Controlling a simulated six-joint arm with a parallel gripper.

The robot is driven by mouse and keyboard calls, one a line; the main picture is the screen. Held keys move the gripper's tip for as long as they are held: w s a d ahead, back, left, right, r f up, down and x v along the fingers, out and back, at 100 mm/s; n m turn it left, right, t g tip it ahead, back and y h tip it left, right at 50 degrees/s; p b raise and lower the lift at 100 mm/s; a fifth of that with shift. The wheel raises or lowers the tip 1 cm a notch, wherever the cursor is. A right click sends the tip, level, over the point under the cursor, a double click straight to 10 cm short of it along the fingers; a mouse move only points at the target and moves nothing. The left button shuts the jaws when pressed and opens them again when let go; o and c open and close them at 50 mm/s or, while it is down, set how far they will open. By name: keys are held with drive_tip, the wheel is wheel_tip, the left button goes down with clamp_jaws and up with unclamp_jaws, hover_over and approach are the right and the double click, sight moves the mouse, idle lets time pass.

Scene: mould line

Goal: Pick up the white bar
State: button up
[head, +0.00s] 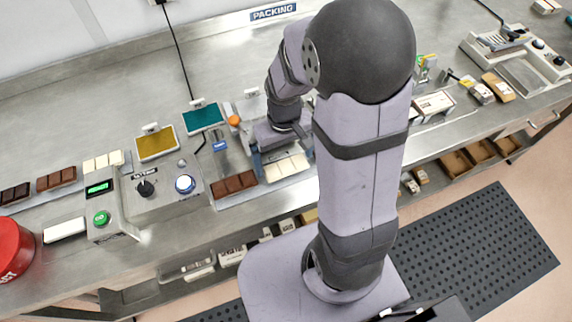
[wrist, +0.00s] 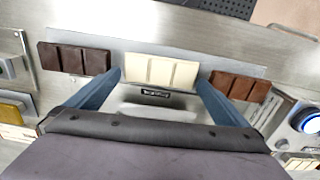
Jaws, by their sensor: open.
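The white bar (wrist: 160,71) lies on a pale strip between a dark brown bar (wrist: 74,58) on the left and a milk-brown bar (wrist: 240,86) on the right in the wrist view. In the head view the white bar (head: 286,167) is partly covered by my arm, with the milk-brown bar (head: 233,184) to its left. My gripper (wrist: 159,80) is open, its blue fingertips towards the two ends of the white bar. The bar is not gripped; I cannot tell how far above it the fingertips are.
A second white bar (head: 103,161) lies far left beside other brown bars. A control box (head: 160,190) with a knob and blue button stands left of the milk-brown bar. The bench front edge is close to the bars.

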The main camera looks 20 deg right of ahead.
drive_tip(key=shift+f, duration=0.25)
idle(0.3)
drive_tip(key=shift+c, duration=0.3)
drive_tip(key=c, duration=0.7)
